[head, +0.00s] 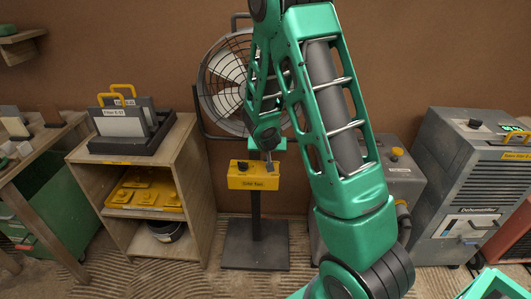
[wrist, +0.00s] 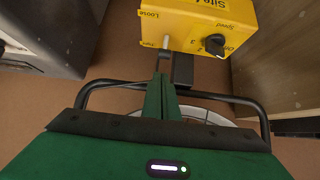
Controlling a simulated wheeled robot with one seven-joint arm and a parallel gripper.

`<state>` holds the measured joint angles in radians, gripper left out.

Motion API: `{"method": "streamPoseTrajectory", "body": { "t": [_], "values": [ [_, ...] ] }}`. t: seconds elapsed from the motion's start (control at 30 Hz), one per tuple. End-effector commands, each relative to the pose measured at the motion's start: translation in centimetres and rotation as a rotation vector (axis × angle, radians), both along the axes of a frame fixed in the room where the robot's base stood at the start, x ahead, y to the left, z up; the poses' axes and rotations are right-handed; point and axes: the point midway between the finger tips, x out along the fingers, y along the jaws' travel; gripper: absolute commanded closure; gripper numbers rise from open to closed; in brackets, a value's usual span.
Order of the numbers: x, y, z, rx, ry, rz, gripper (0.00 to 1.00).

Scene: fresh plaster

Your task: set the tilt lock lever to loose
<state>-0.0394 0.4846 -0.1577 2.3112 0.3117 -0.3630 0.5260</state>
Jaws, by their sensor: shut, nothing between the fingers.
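The yellow control box (head: 253,176) labelled "Site Fan" stands on a dark post in front of the fan. In the wrist view the yellow box (wrist: 205,25) is upside down, with "Loose" and a second, hard-to-read word on its left side. A small pale lever (wrist: 164,44) shows beside that second word, away from "Loose". My gripper (head: 270,157) is at the top of the box. In the wrist view my gripper (wrist: 162,76) is shut and empty, its fingertips close to the lever; I cannot tell whether they touch it.
A black speed knob (wrist: 214,44) sits on the box beside the lever. The caged fan (head: 222,82) stands behind. A wooden shelf (head: 185,140) with filters and yellow trays is left; a grey dehumidifier (head: 455,165) is right. My arm hides part of the fan.

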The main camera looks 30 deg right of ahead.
Motion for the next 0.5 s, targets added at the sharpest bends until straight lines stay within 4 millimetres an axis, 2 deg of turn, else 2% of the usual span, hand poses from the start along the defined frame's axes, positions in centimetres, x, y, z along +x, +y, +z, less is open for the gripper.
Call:
{"method": "streamPoseTrajectory", "body": {
  "t": [0.5],
  "values": [
    [4.5,-3.1,-5.3,0.0,0.0,-0.001,1.0]
  ]
}}
